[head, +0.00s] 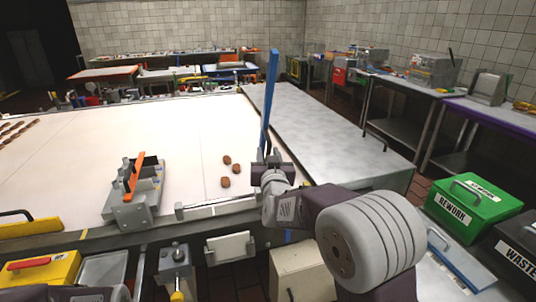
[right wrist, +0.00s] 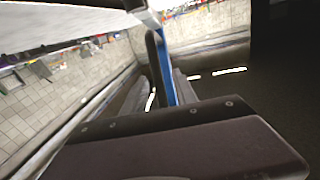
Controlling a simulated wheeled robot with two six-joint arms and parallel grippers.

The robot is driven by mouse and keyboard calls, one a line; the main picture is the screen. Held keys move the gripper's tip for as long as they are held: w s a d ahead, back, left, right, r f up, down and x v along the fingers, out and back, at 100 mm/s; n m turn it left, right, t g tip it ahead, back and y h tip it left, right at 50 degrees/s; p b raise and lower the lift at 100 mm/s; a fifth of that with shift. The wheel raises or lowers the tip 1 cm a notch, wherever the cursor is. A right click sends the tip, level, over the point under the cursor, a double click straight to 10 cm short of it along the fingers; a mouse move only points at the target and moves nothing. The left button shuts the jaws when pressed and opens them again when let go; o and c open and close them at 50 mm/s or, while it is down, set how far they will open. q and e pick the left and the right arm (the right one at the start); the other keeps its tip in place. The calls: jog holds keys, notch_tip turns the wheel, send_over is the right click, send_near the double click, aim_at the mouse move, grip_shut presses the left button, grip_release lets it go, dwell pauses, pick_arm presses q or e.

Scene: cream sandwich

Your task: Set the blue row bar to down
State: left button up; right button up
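The blue row bar (head: 269,95) stands upright at the right end of the pale worktable's front edge. My right gripper (head: 270,158) is at the bar's lower part, with its fingers on either side of it. In the right wrist view the blue bar (right wrist: 166,65) runs between the fingers (right wrist: 162,90), beside a dark loop-shaped part. A gap shows between the left finger and the bar, so the gripper looks open around it. The bar's base is hidden behind my gripper and wrist. My left gripper is not in view.
A grey fixture (head: 130,210) with an orange bar (head: 135,175) stands left on the pale table (head: 80,160). A grey side table (head: 330,135) is behind right. A green REWORK bin (head: 470,208) stands right.

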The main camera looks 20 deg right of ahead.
grip_shut()
dwell(1.4)
